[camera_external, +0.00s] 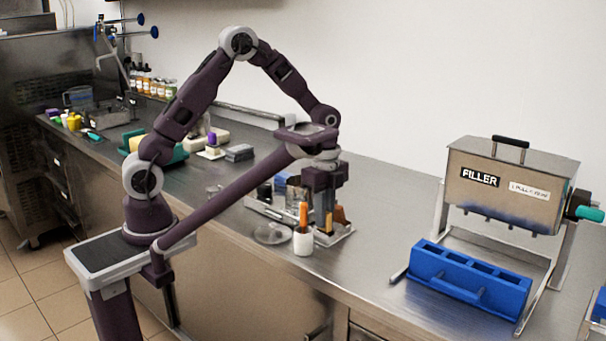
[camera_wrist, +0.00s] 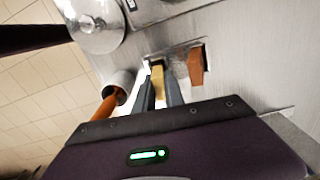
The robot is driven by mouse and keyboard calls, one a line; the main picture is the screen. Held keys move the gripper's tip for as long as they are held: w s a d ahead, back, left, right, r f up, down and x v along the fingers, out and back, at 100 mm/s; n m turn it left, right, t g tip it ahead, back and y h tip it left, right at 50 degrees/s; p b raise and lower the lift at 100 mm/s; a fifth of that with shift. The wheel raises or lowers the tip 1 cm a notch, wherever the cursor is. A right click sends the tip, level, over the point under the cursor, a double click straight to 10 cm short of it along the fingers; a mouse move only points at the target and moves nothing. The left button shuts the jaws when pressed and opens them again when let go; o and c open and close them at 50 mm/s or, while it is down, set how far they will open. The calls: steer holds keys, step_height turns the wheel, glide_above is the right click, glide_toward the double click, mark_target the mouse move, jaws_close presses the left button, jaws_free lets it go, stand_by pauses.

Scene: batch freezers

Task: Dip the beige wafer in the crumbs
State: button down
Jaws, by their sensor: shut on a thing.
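My gripper (camera_external: 326,222) points down over the small metal tray (camera_external: 338,239) near the counter's front edge. In the wrist view its two grey fingers (camera_wrist: 159,92) are shut on the beige wafer (camera_wrist: 157,76), which sits upright between them. The wafer's lower end is at or just above the tray; I cannot tell whether it touches. A brown wafer (camera_wrist: 196,66) stands beside it in the same tray, and it shows behind the fingers in the external view (camera_external: 341,215). The crumbs are not clearly distinguishable; a greyish patch lies between the wafers.
A white cup (camera_external: 303,244) with an orange-handled tool (camera_external: 303,214) stands close left of my gripper. A round metal lid (camera_external: 272,234) lies farther left. The filler machine (camera_external: 510,185) and blue mould (camera_external: 470,280) are at right, with bare counter between.

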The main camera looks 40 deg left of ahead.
steer(key=shift+f, duration=0.1)
steer(key=c, duration=1.4)
jaws_free()
steer(key=shift+f, duration=0.1)
